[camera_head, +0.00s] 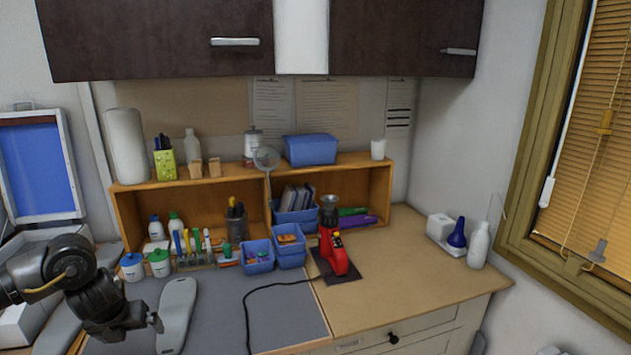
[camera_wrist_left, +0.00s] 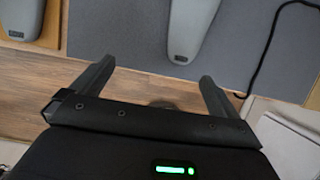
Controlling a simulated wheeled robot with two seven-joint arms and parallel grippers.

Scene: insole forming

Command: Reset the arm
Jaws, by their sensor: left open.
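My left gripper (camera_head: 152,322) comes in from the left at the front of the workbench. In the left wrist view, my left gripper (camera_wrist_left: 155,72) has its two fingers wide apart with nothing between them, over the floor by the bench edge. A grey insole-shaped form (camera_head: 176,315) lies on the grey mat just right of the gripper, apart from it as far as I can tell; it also shows in the left wrist view (camera_wrist_left: 190,25). My right gripper is not in view.
A red heat tool (camera_head: 335,251) stands on a dark plate, its black cable (camera_head: 248,305) crossing the grey mat (camera_head: 290,313). Blue bins (camera_head: 257,258) and bottles (camera_head: 176,224) line the wooden shelf (camera_head: 125,213). The bench's right side (camera_head: 400,275) is mostly clear.

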